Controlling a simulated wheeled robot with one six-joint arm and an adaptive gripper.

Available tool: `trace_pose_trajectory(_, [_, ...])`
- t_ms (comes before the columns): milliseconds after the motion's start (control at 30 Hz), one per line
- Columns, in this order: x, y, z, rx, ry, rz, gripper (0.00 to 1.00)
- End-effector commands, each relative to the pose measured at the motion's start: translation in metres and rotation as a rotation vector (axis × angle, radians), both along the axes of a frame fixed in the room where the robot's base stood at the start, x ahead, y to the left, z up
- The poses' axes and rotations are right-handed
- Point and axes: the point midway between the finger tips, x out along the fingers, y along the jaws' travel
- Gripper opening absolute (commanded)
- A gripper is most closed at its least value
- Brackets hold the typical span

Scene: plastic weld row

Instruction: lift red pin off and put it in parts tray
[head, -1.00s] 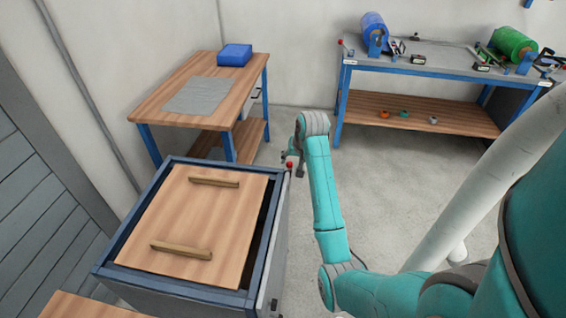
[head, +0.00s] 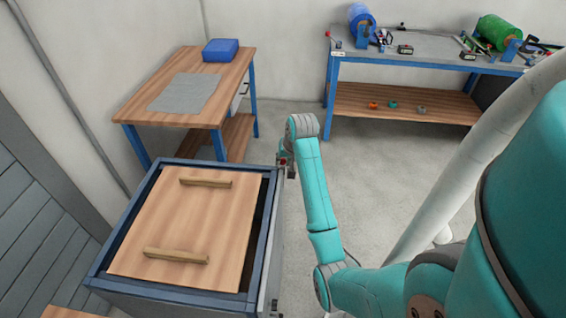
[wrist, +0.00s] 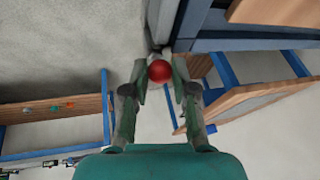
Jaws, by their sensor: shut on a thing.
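The red pin (wrist: 160,71) shows its round red head between the fingers of my gripper (wrist: 158,75) in the wrist view. My gripper is shut on it. In the head view my gripper (head: 285,163) is at the far right corner of a blue-framed cabinet (head: 270,215), and only a little of the red head shows there. The pin's shaft is hidden, so I cannot tell whether it is still seated. No thing is clearly a parts tray; a blue box (head: 220,50) sits on the wooden table at the back left.
The cabinet has a wooden lid (head: 185,220) with two bar handles. The wooden table (head: 140,106) carries a grey mat (head: 186,92). A blue-legged bench (head: 345,68) with spools and tools stands along the back wall. Grey floor (head: 380,170) is clear between.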

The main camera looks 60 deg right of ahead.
Motion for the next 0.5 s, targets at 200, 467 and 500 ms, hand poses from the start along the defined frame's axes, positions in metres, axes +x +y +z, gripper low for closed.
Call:
trace_pose_trajectory(200, [0.0, 0.0, 0.014, -0.001, -0.002, 0.0, 0.0])
trace_pose_trajectory(467, [0.001, -0.001, 0.063, -0.003, -0.003, 0.001, 0.0])
trace_pose_trajectory(500, [0.001, -0.001, 0.07, -0.002, -0.002, 0.001, 0.0])
